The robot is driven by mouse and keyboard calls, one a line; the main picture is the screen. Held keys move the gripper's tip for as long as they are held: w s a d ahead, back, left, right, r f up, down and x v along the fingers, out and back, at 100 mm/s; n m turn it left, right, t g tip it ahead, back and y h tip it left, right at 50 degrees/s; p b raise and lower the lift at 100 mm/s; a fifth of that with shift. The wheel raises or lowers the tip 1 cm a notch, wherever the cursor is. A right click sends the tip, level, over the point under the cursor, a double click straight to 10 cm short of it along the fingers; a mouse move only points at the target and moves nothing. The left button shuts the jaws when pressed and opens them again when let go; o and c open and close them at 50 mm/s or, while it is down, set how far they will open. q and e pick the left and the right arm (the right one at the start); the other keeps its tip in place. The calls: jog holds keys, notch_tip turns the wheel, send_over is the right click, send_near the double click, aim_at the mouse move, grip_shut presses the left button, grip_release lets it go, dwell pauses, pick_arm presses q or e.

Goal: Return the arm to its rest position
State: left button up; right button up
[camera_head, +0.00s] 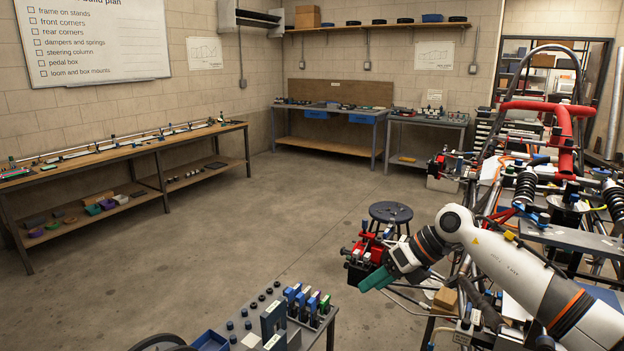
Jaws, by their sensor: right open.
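My right arm (520,275), white with orange and dark bands, reaches in from the lower right toward the middle of the view. My right gripper (372,280) is at its end, low and pointing left, with a teal finger showing. It is open, and I see nothing held in it. Red and dark parts crowd around it, and I cannot tell whether they touch it. It hangs beyond the right end of the small front table (322,328). My left gripper is not in view.
The tube chassis (592,100) with red tubes and black spring dampers (525,188) stands on the right, close behind my right arm. A round stool (391,211) stands beyond the gripper. A long workbench (120,150) lines the left wall. The middle floor is clear.

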jog(key=s+a+r+m+t+y, duration=0.1)
jog(key=s+a+m+t+y, duration=0.1)
jog(key=a+y, duration=0.4)
jog(key=s+a+r+m+t+y, duration=0.1)
jog(key=s+a+m+y, duration=0.15)
jog(key=a, duration=0.55)
jog(key=s+d+f+m+t+h, duration=0.5)
jog(key=d+f+m+h, duration=0.25)
jog(key=m, duration=0.85)
jog(key=s+d+f+m+t+h, duration=0.5)
jog(key=d+f+m+h, duration=0.3)
jog(key=m, duration=0.8)
jog(key=s+d+f+m+g, duration=0.2)
jog(key=s+f+g, duration=0.15)
jog(key=s, duration=0.45)
jog(key=s+d+f+m+g+h, duration=0.1)
jog(key=s+d+f+g, duration=0.2)
jog(key=s, duration=0.5)
jog(key=s+d+f+m+g, duration=0.1)
jog(key=s+f+m+g, duration=0.1)
jog(key=s+f+g, duration=0.45)
notch_tip(320, 180, down, 23)
jog(key=s, duration=0.2)
jog(key=s+d+f, duration=0.2)
jog(key=s+f, duration=1.4)
jog(key=shift+s+d+f+n+g, duration=0.2)
jog(key=shift+s+d+n+g, duration=0.05)
jog(key=shift+d+n+g, duration=0.15)
